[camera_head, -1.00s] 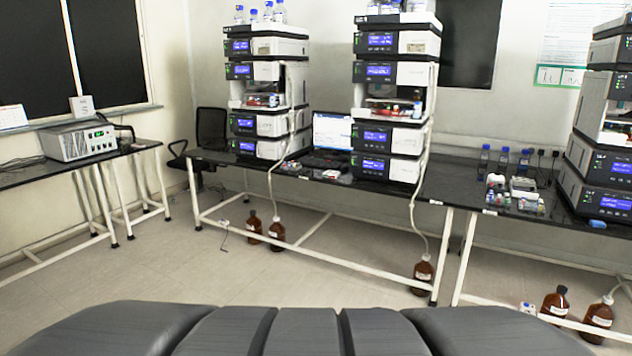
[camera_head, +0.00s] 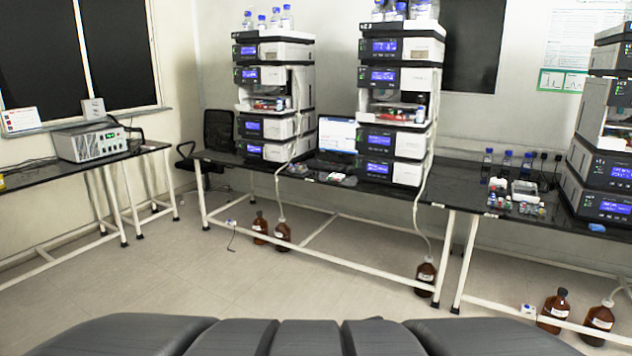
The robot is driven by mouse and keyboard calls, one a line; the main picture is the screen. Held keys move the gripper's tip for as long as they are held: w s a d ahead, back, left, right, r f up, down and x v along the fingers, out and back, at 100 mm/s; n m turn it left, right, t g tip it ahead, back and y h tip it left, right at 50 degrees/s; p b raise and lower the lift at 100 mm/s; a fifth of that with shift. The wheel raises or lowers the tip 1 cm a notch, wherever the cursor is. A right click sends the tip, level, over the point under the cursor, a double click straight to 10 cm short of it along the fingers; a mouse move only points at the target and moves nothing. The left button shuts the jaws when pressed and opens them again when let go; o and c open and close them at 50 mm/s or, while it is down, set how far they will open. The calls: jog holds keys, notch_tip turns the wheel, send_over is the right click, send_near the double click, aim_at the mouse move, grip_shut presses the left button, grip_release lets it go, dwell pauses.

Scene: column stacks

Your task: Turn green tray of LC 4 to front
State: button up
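Three column stacks of white and dark modules with blue displays stand on black benches: a left stack (camera_head: 288,76), a middle stack (camera_head: 418,78) and a right stack (camera_head: 594,104). I cannot read which one is LC 4. The left and middle stacks each have an open bay with small coloured items inside, red ones (camera_head: 266,104) in the left bay and vials with a red strip (camera_head: 396,116) in the middle bay. I cannot make out a green tray in any of them. My gripper is not in view.
A grey instrument box (camera_head: 92,144) sits on the left bench. A laptop (camera_head: 337,134) stands between two stacks. Brown bottles (camera_head: 426,280) stand on the floor below the benches, with tubes hanging down. The tiled floor (camera_head: 190,270) before the benches is mostly clear.

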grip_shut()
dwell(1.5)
